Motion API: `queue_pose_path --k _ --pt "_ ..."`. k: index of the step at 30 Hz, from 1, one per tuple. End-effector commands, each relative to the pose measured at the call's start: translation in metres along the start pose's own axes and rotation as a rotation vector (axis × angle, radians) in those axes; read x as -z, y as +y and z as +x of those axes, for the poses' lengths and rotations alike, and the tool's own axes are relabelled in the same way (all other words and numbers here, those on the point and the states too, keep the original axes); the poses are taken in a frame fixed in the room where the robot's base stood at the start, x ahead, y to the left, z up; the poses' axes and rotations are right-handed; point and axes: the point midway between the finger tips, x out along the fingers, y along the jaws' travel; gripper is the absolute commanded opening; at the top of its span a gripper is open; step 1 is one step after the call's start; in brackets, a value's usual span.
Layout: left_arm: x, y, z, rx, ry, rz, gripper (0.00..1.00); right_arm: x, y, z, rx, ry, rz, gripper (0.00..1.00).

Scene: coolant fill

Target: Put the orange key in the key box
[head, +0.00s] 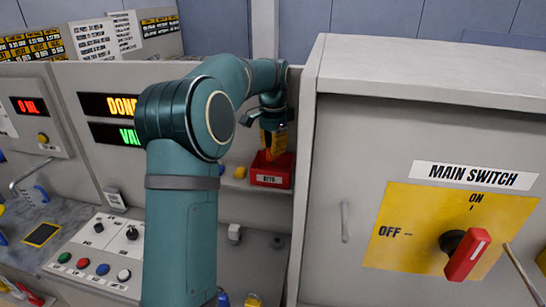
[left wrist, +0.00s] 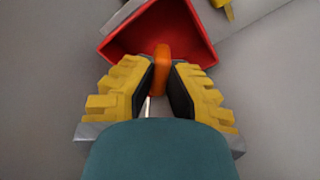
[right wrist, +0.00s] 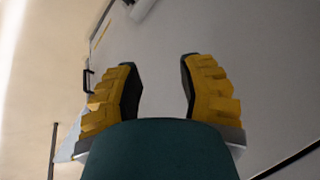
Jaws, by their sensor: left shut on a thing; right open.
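The red key box (head: 270,177), labelled with "KEYS", is fixed on the grey panel at the middle of the head view. It also shows in the left wrist view (left wrist: 197,30) as an open-topped red box. My left gripper (head: 272,145) is just above the box opening. It is shut on the orange key (left wrist: 161,62), whose orange part shows between the fingertips, over the inside of the box. The key's lower end is hard to make out. My right gripper (right wrist: 158,75) is open and empty in the right wrist view, and out of sight in the head view.
A grey cabinet with the main switch (head: 468,254) stands close to the right of the box. A yellow knob (head: 240,172) sits left of the box. A button panel (head: 100,258) lies at the lower left. My left arm hides part of the console.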

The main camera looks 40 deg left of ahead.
Motion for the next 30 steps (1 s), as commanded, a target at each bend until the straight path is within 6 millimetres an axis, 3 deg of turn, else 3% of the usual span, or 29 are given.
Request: queue_pose_path --k 7,19,21,22,30 --pt "0.0 0.001 0.031 -0.002 -0.002 0.0 0.0 0.0 0.0 -0.001 0.0 0.0 0.0 0.39" --pt "0.0 0.0 0.036 -0.001 -0.002 0.0 0.0 0.0 0.0 0.001 0.0 0.0 0.0 0.39" --pt "0.0 0.0 0.035 -0.001 -0.001 0.0 0.33 0.0 0.0 0.0 0.0 0.0 0.0 0.39" --pt "0.0 0.0 0.035 -0.001 -0.002 0.0 0.37 0.0 0.0 0.0 0.0 0.0 0.0 0.39" --pt "0.0 0.0 0.035 -0.001 -0.001 0.0 0.37 0.0 0.0 0.0 0.0 0.0 0.0 0.39"
